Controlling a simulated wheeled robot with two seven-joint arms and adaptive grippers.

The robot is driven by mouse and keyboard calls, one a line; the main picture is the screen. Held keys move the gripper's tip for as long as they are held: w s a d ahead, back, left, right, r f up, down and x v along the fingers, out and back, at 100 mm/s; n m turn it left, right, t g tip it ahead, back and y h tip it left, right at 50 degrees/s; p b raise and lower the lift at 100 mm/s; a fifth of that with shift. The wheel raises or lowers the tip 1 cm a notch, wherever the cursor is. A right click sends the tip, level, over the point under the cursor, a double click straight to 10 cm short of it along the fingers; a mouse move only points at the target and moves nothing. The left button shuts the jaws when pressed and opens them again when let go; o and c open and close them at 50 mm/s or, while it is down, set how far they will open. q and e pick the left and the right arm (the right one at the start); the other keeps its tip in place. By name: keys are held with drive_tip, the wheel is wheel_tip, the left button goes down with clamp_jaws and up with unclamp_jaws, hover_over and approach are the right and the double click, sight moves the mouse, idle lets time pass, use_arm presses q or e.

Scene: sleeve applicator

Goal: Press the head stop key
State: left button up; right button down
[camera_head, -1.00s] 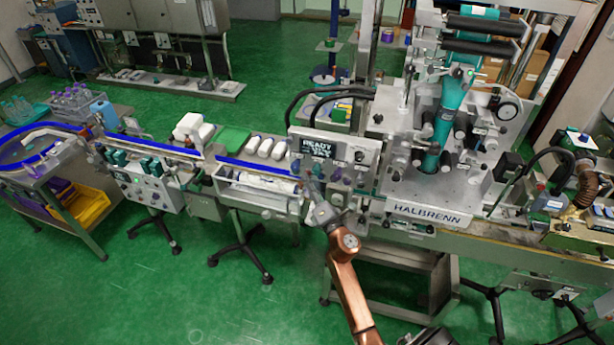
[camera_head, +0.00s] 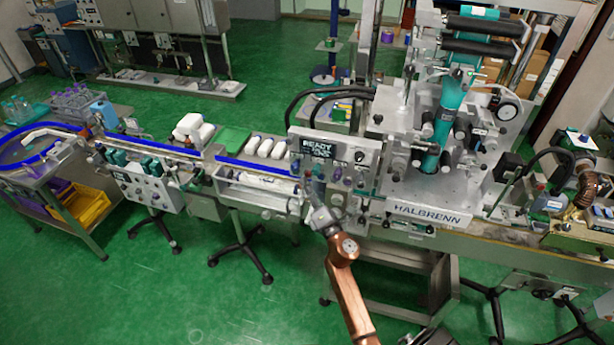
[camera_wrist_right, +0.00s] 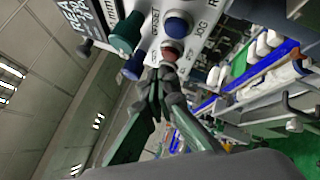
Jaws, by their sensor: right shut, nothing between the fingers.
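The control panel (camera_head: 335,158) has a dark screen reading READY and a row of keys and knobs under it. I cannot read a head stop label. My right gripper (camera_wrist_right: 161,78) is shut and empty, its fingertips just short of the red key; I cannot tell if they touch. In the head view the right gripper (camera_head: 312,190) is at the panel's lower left and hides part of the key row. My left gripper is out of view.
A green knob (camera_wrist_right: 126,32) and a blue knob (camera_wrist_right: 134,67) stick out close to the fingers. The conveyor (camera_head: 250,165) with white bottles runs left of the panel. The HALBRENN machine (camera_head: 425,210) stands to the right.

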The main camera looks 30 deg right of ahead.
drive_tip(key=s+a, duration=0.3)
drive_tip(key=a, duration=0.1)
drive_tip(key=shift+s, duration=0.15)
drive_tip(key=shift+d, duration=0.1)
idle(0.8)
